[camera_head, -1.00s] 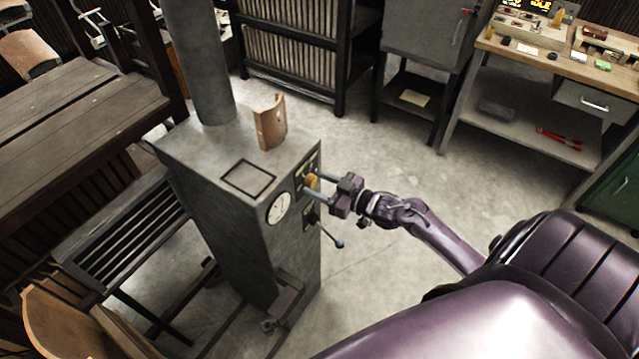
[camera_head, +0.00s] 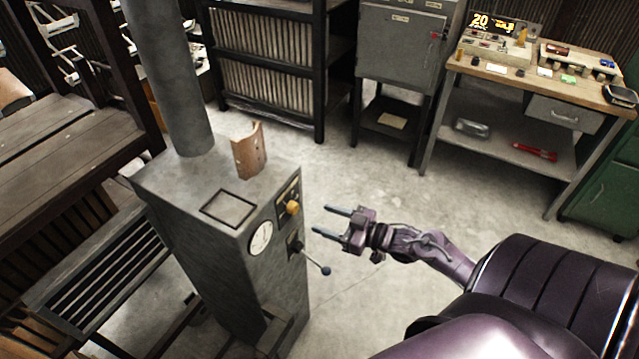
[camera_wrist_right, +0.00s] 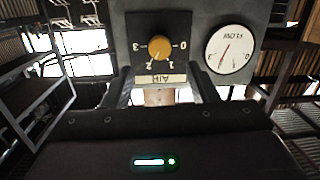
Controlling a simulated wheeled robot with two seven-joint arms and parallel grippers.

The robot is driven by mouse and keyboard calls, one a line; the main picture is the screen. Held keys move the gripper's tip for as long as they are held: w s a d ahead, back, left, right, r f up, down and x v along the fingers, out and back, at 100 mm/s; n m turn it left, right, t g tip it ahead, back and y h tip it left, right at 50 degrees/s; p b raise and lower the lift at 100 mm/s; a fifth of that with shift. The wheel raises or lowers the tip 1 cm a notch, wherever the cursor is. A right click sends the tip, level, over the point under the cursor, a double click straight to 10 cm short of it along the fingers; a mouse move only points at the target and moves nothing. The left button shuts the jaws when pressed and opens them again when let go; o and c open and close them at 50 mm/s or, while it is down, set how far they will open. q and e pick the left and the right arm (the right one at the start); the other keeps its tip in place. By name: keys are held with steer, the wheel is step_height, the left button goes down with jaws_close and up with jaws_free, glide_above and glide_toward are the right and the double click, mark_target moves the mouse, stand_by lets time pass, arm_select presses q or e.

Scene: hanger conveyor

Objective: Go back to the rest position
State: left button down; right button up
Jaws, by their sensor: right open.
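My right gripper (camera_head: 331,222) is open and empty, just right of the grey machine cabinet (camera_head: 270,300). Its fingers point at the cabinet's control side and are apart from the yellow knob (camera_head: 292,207). In the right wrist view the yellow knob (camera_wrist_right: 159,47) sits on a dark dial plate numbered 0 to 3, marked AIR, beyond the open fingers (camera_wrist_right: 160,88). A round white gauge (camera_wrist_right: 229,49) is to its right. My left gripper is not in view.
A lever with a dark ball end (camera_head: 325,270) sticks out of the cabinet below my right gripper. A curved brown piece (camera_head: 249,150) stands on the cabinet top. A workbench (camera_head: 500,75) stands at the back right. The floor between is clear.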

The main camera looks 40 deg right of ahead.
stand_by(0.5)
steer(key=s+a+f+m+g+h+b, duration=0.1)
steer(key=s+f+m+g+h, duration=0.15)
steer(key=s+f, duration=0.75)
steer(key=s+a+f+m+g+h+b, duration=0.1)
steer(key=f+m+g+h, duration=0.15)
steer(key=f, duration=1.65)
steer(key=s+a+f+g+h+b, duration=0.1)
steer(key=s+a+f+g, duration=0.3)
steer(key=s+f, duration=0.5)
steer(key=s+a+f+n+g+h+b, duration=0.1)
steer(key=s+a+f+g, duration=0.4)
steer(key=s, duration=1.1)
step_height(320, 180, down, 4)
steer(key=shift+a+f+n, duration=0.1)
steer(key=shift+a+n, duration=0.2)
steer(key=shift+a, duration=0.9)
